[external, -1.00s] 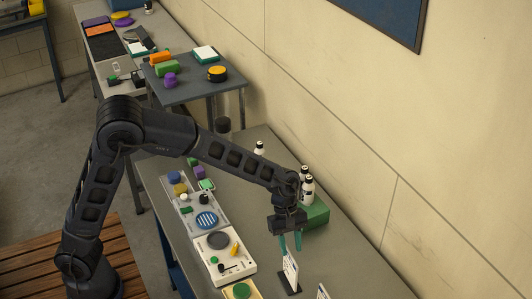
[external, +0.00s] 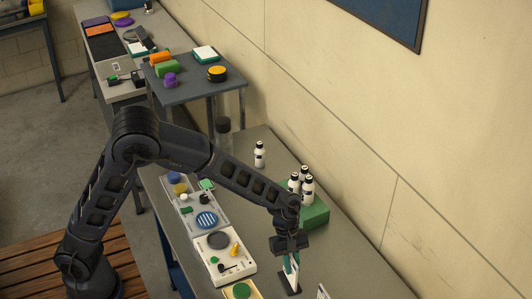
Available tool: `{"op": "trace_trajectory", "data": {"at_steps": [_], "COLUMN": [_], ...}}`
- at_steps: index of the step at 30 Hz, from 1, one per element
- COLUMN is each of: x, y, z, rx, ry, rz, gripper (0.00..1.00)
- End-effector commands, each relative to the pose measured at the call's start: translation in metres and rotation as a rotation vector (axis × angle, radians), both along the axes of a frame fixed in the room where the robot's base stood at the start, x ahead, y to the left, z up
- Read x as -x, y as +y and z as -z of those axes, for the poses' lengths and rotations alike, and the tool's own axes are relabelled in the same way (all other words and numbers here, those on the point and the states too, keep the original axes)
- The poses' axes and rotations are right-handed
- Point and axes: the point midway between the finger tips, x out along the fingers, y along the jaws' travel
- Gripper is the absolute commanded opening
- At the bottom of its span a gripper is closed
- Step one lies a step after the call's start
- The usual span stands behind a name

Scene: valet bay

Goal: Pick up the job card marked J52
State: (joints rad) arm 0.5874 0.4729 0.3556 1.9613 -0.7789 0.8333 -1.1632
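A white card (external: 290,278) stands upright in a dark stand (external: 288,290) near the bottom of the external view. Its marking is too small to read, so I cannot tell if it is J52. My gripper (external: 292,262) points down at the top of this card.
Behind my gripper, white bottles (external: 307,188) stand at a green block (external: 316,214); another bottle (external: 260,154) stands farther back. To the left are a white tray (external: 232,267) with small parts and a yellow tray (external: 254,293). The wall bounds the bench on the right.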

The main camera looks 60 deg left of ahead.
Motion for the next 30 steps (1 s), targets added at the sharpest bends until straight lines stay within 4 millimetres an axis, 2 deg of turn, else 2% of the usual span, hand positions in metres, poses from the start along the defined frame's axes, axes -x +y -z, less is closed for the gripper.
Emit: {"op": "trace_trajectory", "data": {"at_steps": [1,2,3,13,17,23,30], "x": [0.000,0.000,0.000,0.000,0.000,-0.001,-0.001], "y": [0.000,0.000,0.000,0.000,0.000,0.000,0.000], "z": [0.000,0.000,0.000,-0.001,-0.007,-0.038,-0.100], "rx": [0.000,0.000,0.000,0.000,0.000,0.003,0.003], "ry": [0.000,0.000,0.000,0.000,-0.002,-0.005,-0.005], "rz": [0.000,0.000,0.000,0.000,0.000,0.001,0.002], "gripper": [0.07,0.01,0.00,0.00,0.00,0.00,0.00]}}
